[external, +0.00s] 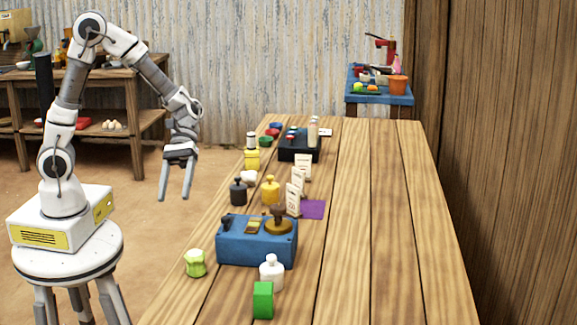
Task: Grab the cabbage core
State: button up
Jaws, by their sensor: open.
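What looks like the cabbage core is a small pale-green lump (195,263) near the left edge of the wooden table, in the external view. It sits just left of a blue box. My gripper (175,196) is open and empty, with its two fingers pointing down. It hangs in the air left of the table edge, above and behind the pale-green lump in the picture, and touches nothing.
The blue box (257,241) holds small items on top. A white bottle (271,270) and a green block (263,300) stand in front of it. Several weights, cards and a dark box (299,148) stand farther back. The table's right side is clear.

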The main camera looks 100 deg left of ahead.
jog(key=w+a+f+n+t+h+b, duration=0.2)
jog(key=w+f+n+h, duration=0.1)
jog(key=w+f+n, duration=0.15)
jog(key=b, duration=0.3)
send_near(195, 262)
jog(key=x, duration=0.5)
jog(key=shift+s+d, duration=0.15)
jog(key=shift+d, duration=0.15)
jog(key=b+x, duration=0.1)
jog(key=x, duration=0.4)
jog(key=shift+f+b, duration=0.25)
jog(key=shift+b, duration=0.1)
jog(key=shift+a+r, duration=0.1)
grip_shut()
